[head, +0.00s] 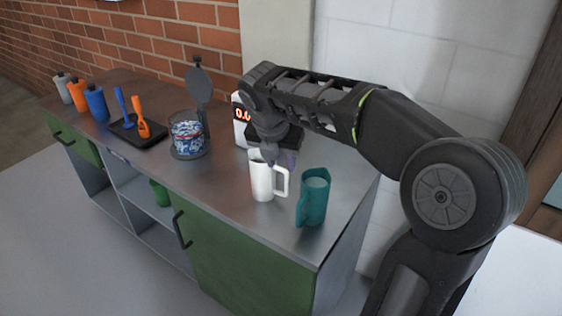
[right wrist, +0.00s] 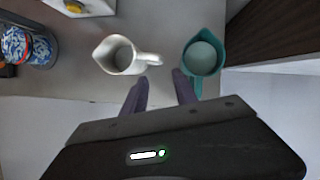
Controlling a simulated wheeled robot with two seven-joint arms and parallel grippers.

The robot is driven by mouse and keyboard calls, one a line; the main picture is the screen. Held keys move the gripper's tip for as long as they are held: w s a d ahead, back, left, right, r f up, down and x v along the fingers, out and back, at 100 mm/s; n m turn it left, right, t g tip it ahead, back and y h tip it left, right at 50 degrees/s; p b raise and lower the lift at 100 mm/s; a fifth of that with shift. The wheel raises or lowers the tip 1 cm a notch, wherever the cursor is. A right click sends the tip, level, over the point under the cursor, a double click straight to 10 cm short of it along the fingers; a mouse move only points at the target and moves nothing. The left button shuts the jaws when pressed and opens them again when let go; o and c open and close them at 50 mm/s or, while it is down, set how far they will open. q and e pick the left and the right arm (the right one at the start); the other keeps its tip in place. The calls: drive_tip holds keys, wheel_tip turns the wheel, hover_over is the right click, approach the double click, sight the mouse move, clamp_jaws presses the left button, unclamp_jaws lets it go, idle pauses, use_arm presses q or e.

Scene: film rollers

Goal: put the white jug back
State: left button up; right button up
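The white jug (head: 262,182) stands upright on the metal counter (head: 225,197), with its handle facing right. It also shows in the right wrist view (right wrist: 118,54), where its inside looks empty. A teal jug (head: 314,197) stands just to its right and shows in the right wrist view (right wrist: 202,55). My right gripper (head: 281,165) is close to the white jug's handle. In the right wrist view its two fingers (right wrist: 160,90) are apart, with nothing between them, and the handle lies just ahead of them. My left gripper is not in view.
A clear container (head: 188,137), a black tray (head: 128,134) with blue and orange tools, and several bottles (head: 96,103) stand to the left. The counter's front edge is close to both jugs.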

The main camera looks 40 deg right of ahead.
idle(0.5)
drive_tip(key=a+f+m+g+y, duration=0.1)
drive_tip(key=a+f+m+y, duration=0.25)
drive_tip(key=a+f, duration=0.85)
drive_tip(key=a+f+m+y, duration=0.2)
drive_tip(key=a+f+m, duration=0.45)
drive_tip(key=f, duration=0.85)
drive_tip(key=s+a+f+m+y, duration=0.2)
drive_tip(key=s+a+f+m, duration=1.3)
drive_tip(key=s, duration=0.4)
wheel_tip(320, 180, down, 2)
drive_tip(key=shift+f+m+g, duration=0.1)
drive_tip(key=shift+m+g, duration=0.3)
drive_tip(key=shift+m, duration=0.1)
